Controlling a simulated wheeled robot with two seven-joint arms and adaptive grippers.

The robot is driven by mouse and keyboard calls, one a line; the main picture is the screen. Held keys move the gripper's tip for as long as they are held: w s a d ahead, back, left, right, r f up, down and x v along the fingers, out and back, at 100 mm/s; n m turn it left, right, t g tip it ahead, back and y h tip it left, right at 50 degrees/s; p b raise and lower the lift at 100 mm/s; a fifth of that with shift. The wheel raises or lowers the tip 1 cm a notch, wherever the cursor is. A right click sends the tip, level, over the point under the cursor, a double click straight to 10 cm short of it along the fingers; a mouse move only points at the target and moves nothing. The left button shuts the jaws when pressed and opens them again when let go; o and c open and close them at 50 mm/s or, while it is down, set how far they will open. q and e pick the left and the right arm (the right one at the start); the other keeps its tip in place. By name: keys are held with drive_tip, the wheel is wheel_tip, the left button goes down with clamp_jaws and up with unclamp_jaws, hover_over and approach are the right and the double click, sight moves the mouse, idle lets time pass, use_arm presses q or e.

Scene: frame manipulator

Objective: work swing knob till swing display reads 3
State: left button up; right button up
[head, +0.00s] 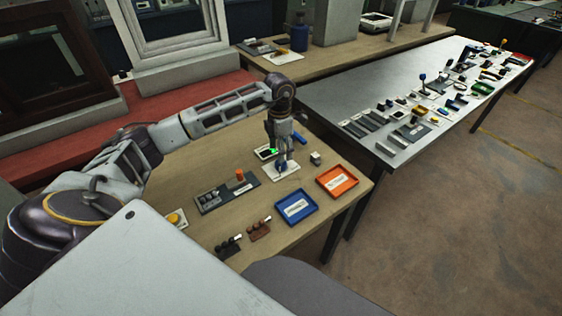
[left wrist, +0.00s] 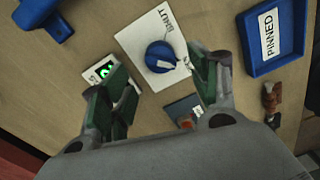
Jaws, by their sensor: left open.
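The swing knob is a round blue knob with a white pointer mark on a white plate; it lies between and just beyond my left fingers in the left wrist view (left wrist: 158,55). In the head view the knob (head: 282,171) is partly hidden under the gripper. A small display (left wrist: 104,71) with a green digit sits beside the plate; its digit is too small to read for sure. It also shows in the head view (head: 267,153). My left gripper (head: 283,160) points down above the knob, its green-padded fingers (left wrist: 163,85) apart and empty. My right gripper is not in view.
A blue tray (head: 314,208) and an orange tray (head: 355,190) stand to the right. A dark panel with an orange part (head: 208,204) is left of the knob. A blue object (head: 300,138) lies behind. A grey table (head: 335,88) holds several small items.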

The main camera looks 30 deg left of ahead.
use_arm(q)
drive_tip(key=shift+f, duration=3.1)
drive_tip(key=c, duration=1)
